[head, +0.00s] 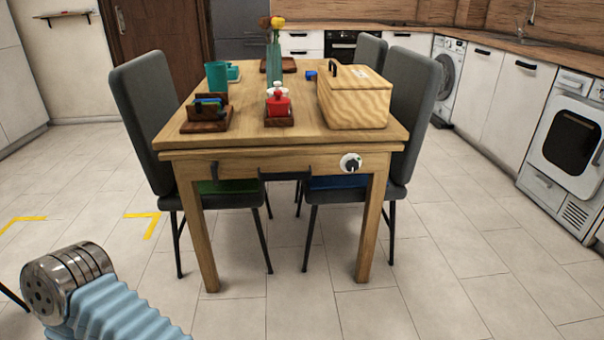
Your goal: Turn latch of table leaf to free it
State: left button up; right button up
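The wooden table (270,135) stands ahead of me with its near end facing me. A round white plate with a dark knob (351,163) sits on the right of the table's front face and looks like the latch; a small green mark shows on it. The table leaf cannot be clearly told from the rest of the table. Neither gripper shows; only part of my arm is at the lower left, apart from the table.
Grey chairs (142,100) flank the table. A wooden box (355,97), a condiment holder (278,105), a dark wooden caddy (207,115), a teal cup (217,76) and a flower vase (274,58) stand on top. The tiled floor before the table is clear.

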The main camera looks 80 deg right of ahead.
aim_at(214, 166)
jog(key=z, duration=2.2)
